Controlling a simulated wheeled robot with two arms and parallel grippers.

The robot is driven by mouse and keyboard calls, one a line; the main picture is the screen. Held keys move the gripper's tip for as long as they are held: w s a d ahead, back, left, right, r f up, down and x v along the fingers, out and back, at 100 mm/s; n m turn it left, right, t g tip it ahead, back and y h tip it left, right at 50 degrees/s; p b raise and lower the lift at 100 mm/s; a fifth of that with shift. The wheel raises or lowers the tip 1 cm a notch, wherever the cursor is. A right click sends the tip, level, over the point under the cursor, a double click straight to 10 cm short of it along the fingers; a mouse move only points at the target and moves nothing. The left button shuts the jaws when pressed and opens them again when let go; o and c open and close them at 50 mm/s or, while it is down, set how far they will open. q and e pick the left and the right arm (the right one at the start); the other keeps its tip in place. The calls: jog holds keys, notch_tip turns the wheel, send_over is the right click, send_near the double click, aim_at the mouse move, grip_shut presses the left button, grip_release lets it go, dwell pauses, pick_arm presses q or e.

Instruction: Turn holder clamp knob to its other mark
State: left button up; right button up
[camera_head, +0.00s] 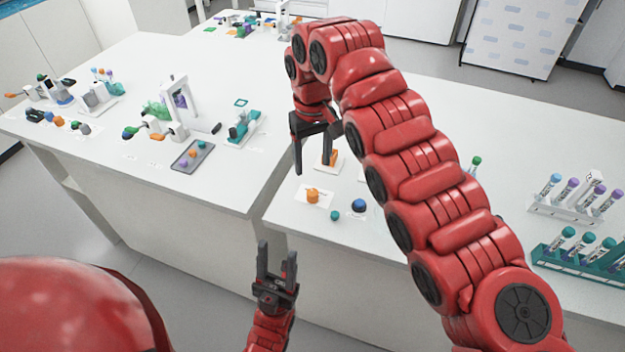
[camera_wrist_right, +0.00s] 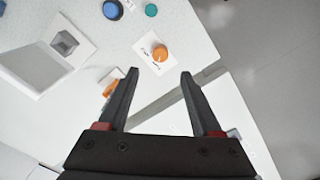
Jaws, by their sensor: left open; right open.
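An orange knob (camera_head: 313,196) sits on a small white plate near the left end of the right-hand bench in the head view. The knob (camera_wrist_right: 160,53) also shows in the right wrist view, beyond the fingertips, with small dark marks on the plate beside it. The marks are too small to read. My right gripper (camera_head: 316,158) is open and empty above the bench, apart from the knob. It also shows in the wrist view (camera_wrist_right: 159,73). My left gripper (camera_head: 277,250) is open and empty, low in front of the bench edge.
An orange upright piece on a white base (camera_head: 330,158) stands behind the knob, partly hidden by my right gripper. A blue knob (camera_head: 358,205) and a teal one (camera_head: 334,216) are near. Tube racks (camera_head: 580,255) stand at right. A gap separates the benches.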

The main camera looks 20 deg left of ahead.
notch_tip(320, 180, up, 8)
jog(key=p, duration=0.4)
jog(key=shift+f, duration=0.25)
jog(key=shift+p, duration=0.3)
